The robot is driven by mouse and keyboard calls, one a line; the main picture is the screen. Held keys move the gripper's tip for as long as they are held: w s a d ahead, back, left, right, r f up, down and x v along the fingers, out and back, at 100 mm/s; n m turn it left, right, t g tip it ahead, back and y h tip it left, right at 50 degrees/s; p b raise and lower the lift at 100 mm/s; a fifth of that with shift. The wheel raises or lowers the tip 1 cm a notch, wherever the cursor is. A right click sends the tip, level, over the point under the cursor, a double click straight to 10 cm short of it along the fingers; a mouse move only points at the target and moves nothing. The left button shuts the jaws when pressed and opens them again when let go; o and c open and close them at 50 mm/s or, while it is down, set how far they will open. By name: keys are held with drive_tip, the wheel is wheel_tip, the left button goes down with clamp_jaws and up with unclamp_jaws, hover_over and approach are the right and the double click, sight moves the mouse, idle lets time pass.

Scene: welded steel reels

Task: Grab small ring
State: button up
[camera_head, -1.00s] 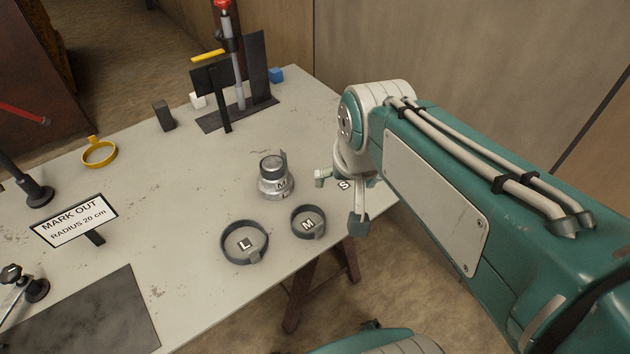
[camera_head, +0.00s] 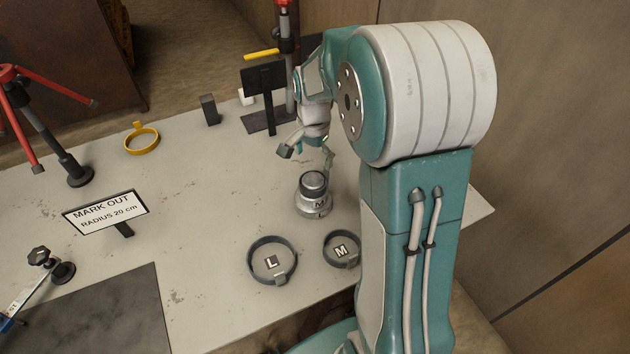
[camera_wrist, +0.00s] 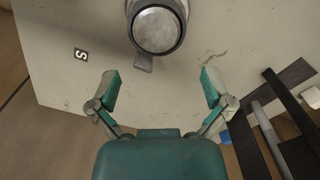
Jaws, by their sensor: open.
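A stepped metal cylinder (camera_head: 313,203) marked M and L stands on the table. A grey ring with a tab (camera_wrist: 143,64), seemingly the small ring, appears to sit around its upper part; its edge is hard to tell from the cylinder. In the wrist view the round top (camera_wrist: 158,29) is at the upper middle. My gripper (camera_head: 307,156) is open and empty, above and slightly behind the cylinder in the head view. In the wrist view its spread fingers (camera_wrist: 160,80) are below the cylinder, apart from it.
Dark rings surround the L (camera_head: 272,280) and M (camera_head: 342,262) labels. The S label (camera_wrist: 81,55) lies bare on the table. A dark stand (camera_head: 265,122) is behind my gripper. A yellow ring (camera_head: 142,139) and a sign (camera_head: 105,212) are at left.

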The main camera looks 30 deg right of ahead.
sight(316, 175)
drive_tip(key=f, duration=0.8)
drive_tip(key=shift+d, duration=0.35)
drive_tip(key=c, duration=0.9)
